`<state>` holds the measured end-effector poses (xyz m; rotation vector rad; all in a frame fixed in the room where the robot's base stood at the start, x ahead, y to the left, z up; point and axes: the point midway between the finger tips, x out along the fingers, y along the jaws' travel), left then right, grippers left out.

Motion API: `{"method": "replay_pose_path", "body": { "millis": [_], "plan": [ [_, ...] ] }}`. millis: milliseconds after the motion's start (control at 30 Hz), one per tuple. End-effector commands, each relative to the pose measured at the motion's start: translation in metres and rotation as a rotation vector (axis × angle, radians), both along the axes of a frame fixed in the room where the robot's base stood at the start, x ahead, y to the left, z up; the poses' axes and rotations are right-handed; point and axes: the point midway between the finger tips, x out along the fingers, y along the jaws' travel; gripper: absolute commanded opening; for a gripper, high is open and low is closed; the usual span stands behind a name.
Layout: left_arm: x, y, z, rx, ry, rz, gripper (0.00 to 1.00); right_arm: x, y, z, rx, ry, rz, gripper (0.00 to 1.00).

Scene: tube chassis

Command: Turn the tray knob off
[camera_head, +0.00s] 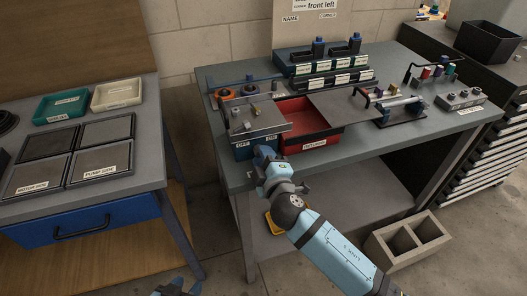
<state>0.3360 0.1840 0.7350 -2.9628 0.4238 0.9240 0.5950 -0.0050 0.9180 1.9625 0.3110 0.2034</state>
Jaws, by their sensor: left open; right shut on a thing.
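The tray knob is on the front of a blue box (243,154) at the front left of the workbench. The box front carries an OFF label (241,146) on the left and an ON label (271,139) on the right. My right gripper (264,153) is shut on the knob between and just below these labels. The gripper hides the knob, so I cannot tell which way it points. My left gripper (178,289) is open and empty at the bottom edge, low in front of the benches and far from the knob.
A red tray (303,125) sits right of the blue box on the workbench (350,146). A metal plate (258,120) lies over the box. A side table with dark pads (103,160) stands at the left. A concrete block (402,243) is on the floor.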

Motion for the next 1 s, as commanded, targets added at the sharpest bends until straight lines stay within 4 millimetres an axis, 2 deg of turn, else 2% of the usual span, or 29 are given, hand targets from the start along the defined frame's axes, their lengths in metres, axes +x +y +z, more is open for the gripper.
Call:
{"method": "replay_pose_path", "body": {
  "millis": [300,500,1000],
  "plan": [
    [0.0001,-0.0002,0.0099,-0.012,0.017,0.013,0.43,-0.0001,0.0001,0.0028,-0.21,-0.067,0.0,0.04],
    [-0.0006,0.0013,0.0077,-0.011,0.028,0.016,0.43,0.0001,0.0001,0.0021,-0.285,-0.093,0.0,0.04],
    [-0.0006,0.0052,0.0091,-0.001,0.025,0.011,0.43,0.0001,0.0,0.0012,-0.323,-0.105,0.0,0.04]
  ]
}}
